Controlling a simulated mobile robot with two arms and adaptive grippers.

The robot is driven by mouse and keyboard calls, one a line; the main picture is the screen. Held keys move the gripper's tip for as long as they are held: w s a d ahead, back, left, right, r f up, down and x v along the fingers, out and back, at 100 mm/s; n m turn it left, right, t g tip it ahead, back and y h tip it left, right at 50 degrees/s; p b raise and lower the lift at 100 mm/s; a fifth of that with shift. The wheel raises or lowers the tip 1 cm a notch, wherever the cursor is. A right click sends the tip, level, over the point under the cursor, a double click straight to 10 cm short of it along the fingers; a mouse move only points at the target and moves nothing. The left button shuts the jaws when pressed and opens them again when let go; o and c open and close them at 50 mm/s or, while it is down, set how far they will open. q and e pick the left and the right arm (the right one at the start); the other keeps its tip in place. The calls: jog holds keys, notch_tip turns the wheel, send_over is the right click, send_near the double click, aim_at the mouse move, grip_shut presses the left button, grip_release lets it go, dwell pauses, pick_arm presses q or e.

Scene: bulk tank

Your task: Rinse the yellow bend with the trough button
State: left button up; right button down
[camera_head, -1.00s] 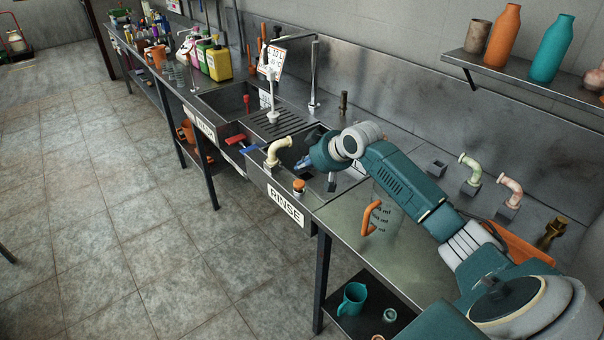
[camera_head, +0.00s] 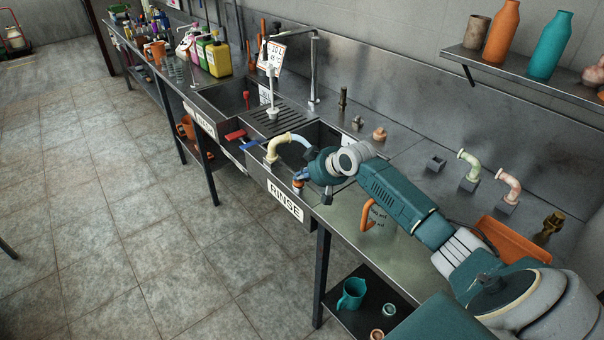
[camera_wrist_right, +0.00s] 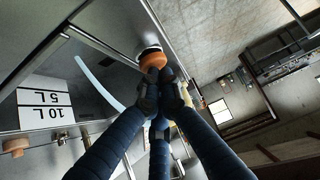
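The yellow bend (camera_head: 275,149) stands upright at the front rim of the rinse trough (camera_head: 322,134), its curved end pointing over the basin. A pale blue stream (camera_head: 302,141) arcs from its mouth into the trough; a similar curved stream (camera_wrist_right: 98,82) shows in the wrist view. The orange trough button (camera_head: 298,185) is on the front rim, above the RINSE sign (camera_head: 285,200). My right gripper (camera_head: 300,178) is at the button, partly covering it. In the wrist view its closed fingertips (camera_wrist_right: 160,90) meet at the orange button (camera_wrist_right: 152,59) and seem to touch it. My left gripper is out of view.
A greenish bend (camera_head: 469,164) and a pink bend (camera_head: 509,184) stand on the counter to the right. A clear jug with an orange handle (camera_head: 367,222) is near my right arm.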

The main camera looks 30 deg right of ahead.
aim_at(301, 183)
jog(key=shift+s+a+f, duration=0.15)
jog(key=shift+s+f, duration=0.15)
jog(key=shift+f, duration=0.3)
jog(key=shift+r+p, duration=0.55)
jog(key=shift+p, duration=0.05)
jog(key=r+p, duration=0.4)
jog(key=r, duration=0.1)
jog(key=shift+w, duration=0.25)
jog(key=b+v, duration=0.3)
jog(key=v, duration=0.6)
jog(key=shift+s+d, duration=0.3)
